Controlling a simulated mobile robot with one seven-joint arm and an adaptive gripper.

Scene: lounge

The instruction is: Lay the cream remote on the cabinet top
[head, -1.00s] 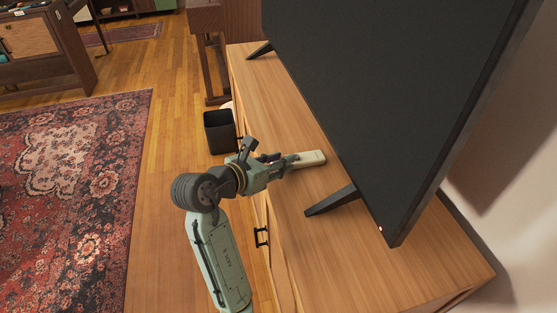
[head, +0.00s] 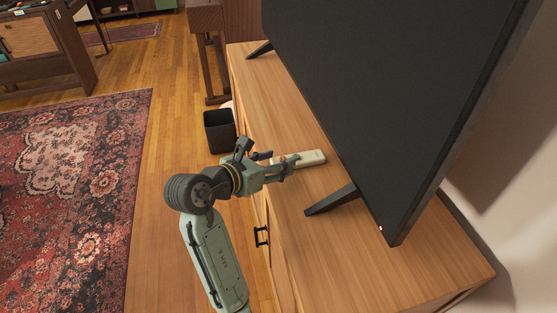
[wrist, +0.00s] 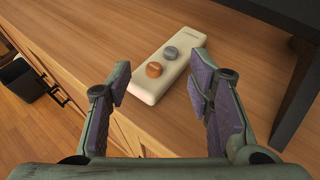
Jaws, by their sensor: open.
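The cream remote (head: 306,158) lies flat on the wooden cabinet top (head: 330,240), near its front edge and beside the television. In the wrist view the remote (wrist: 168,68) shows an orange button and a grey button on its upper face. My gripper (head: 280,164) is open just in front of the remote, over the cabinet's front edge. In the wrist view the fingers (wrist: 160,92) stand apart with nothing between their tips, and the remote lies beyond them, clear of both.
A large black television (head: 400,90) stands on the cabinet, and its near foot (head: 332,200) is close to the remote. A black bin (head: 219,131) stands on the floor by the cabinet front. Bare cabinet top lies to the near right.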

